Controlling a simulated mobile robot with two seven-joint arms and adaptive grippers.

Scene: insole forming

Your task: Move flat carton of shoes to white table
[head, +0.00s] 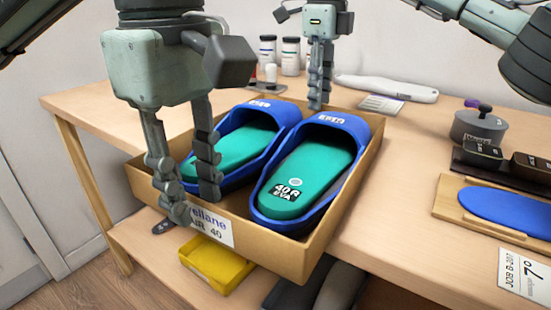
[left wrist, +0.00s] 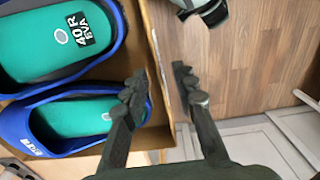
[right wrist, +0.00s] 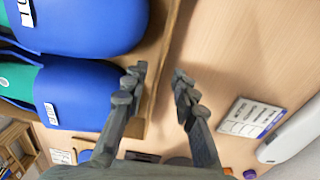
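The flat carton (head: 345,205) is an open, shallow brown tray on the wooden table, with its near end over the table's front edge. It holds two blue slides with green insoles, a left one (head: 232,148) and a right one (head: 312,172). My left gripper (head: 194,199) is open at the carton's near left wall; in the left wrist view its fingers (left wrist: 160,86) stand either side of the wall. My right gripper (head: 319,102) is at the far wall; in the right wrist view its open fingers (right wrist: 157,88) stand either side of that wall. No white table is recognisable.
The wooden table (head: 410,150) holds white bottles (head: 291,56), a white tool (head: 388,87), a label card (head: 381,103), a grey pot (head: 478,127) and a board with a blue insole (head: 505,212). A yellow bin (head: 217,263) sits below on a lower shelf.

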